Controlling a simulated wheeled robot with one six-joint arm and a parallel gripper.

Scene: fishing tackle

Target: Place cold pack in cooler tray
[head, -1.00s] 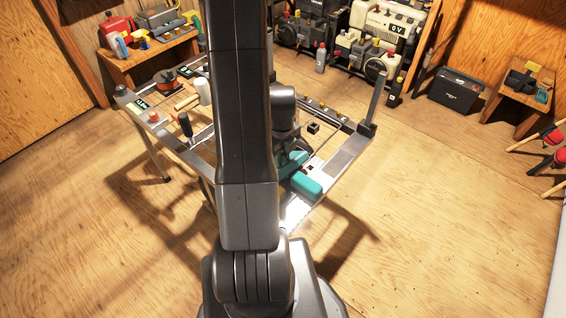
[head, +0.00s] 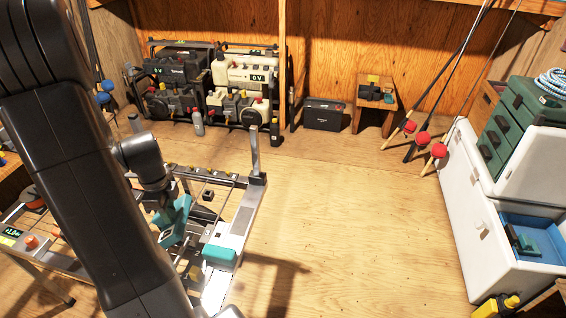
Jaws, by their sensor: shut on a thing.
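A flat teal piece, which looks like the cold pack (head: 173,213), is at the end of my arm, tilted, above the metal frame table. My gripper (head: 163,205) is shut on it; the fingers are small and partly hidden. The white cooler (head: 468,215) stands at the right. Its blue tray (head: 548,240) is open at the top, with a dark teal object (head: 523,242) in it. My gripper is far to the left of the tray.
A second teal block (head: 219,255) rests on the metal frame table (head: 240,222), close to the held piece. An upright post (head: 254,150) rises at its corner. Fishing rods (head: 425,135) lean behind the cooler. The floor between table and cooler is clear.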

